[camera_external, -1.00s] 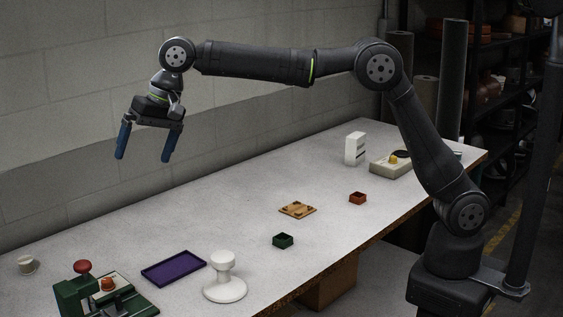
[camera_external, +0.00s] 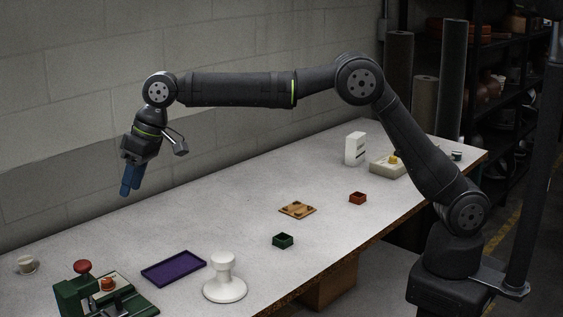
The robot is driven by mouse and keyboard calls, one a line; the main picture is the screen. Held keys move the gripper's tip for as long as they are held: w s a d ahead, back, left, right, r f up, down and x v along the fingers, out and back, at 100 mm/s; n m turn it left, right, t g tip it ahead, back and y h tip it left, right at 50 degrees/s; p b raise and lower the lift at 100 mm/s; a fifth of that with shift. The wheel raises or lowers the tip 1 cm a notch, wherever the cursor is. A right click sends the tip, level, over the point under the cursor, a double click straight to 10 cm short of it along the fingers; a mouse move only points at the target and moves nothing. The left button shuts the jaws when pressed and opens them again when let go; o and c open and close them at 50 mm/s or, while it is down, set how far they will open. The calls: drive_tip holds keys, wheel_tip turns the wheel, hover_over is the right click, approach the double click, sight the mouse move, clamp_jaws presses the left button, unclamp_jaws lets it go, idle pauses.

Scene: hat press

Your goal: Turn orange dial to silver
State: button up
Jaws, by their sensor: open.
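A beige box (camera_external: 383,168) stands at the table's far end, partly behind my arm. A small yellow-orange knob (camera_external: 393,160) sits on top of it. A green press (camera_external: 70,297) with a red ball knob (camera_external: 82,266) stands at the near left and carries a small orange round piece (camera_external: 107,284). I cannot tell for sure which of the two orange pieces is the dial, and no silver mark is readable. My gripper (camera_external: 129,190) hangs in the air above the table's back left, open and empty, its blue fingers seen nearly edge-on, apart from everything.
A purple tray (camera_external: 173,268) and a white stand (camera_external: 225,280) are right of the press. A white cup (camera_external: 26,264) is at far left. A green box (camera_external: 283,240), wooden board (camera_external: 297,209), red box (camera_external: 357,197) and white block (camera_external: 355,149) line the table. The back left is clear.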

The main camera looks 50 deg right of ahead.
sight(107, 279)
drive_tip(key=w+a+f+n, duration=0.1)
drive_tip(key=a+f+n, duration=0.1)
drive_tip(key=f, duration=0.5)
drive_tip(key=w+a+f+n, duration=0.1)
drive_tip(key=a+f+n, duration=0.1)
drive_tip(key=f, duration=0.6)
drive_tip(key=w+a+f+n, duration=0.2)
drive_tip(key=a+f, duration=0.2)
drive_tip(key=f, duration=0.4)
drive_tip(key=shift+w, duration=0.1)
drive_tip(key=shift+c, duration=0.2)
drive_tip(key=c, duration=1)
